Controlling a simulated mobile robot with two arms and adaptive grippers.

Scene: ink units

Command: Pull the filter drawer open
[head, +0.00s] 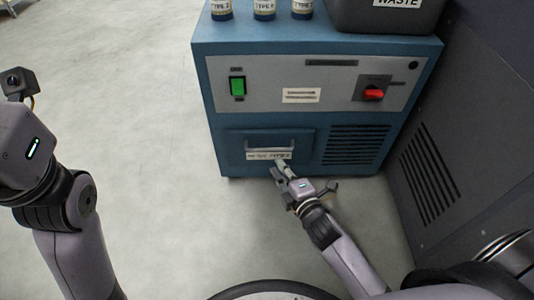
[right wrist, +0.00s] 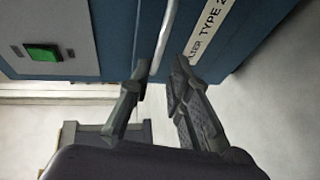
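The filter drawer (head: 235,137) is a dark blue panel low on the left of the blue unit's front. It looks flush with the front. Its pale bar handle (head: 271,148) runs across it, above a white label ending in "TYPE 2". In the right wrist view the handle (right wrist: 167,30) runs down toward the gap between my fingers. My right gripper (head: 280,170) is at the handle's lower right; in the wrist view its fingers (right wrist: 159,78) stand apart, open. I cannot tell whether they touch the bar.
The blue unit (head: 215,80) carries a green switch (head: 237,86), a red knob (head: 373,94) and a vent (head: 356,144). Bottles (head: 264,9) and a waste bin (head: 385,18) stand on top. A dark cabinet (head: 455,130) closes off the right. Floor at left is clear.

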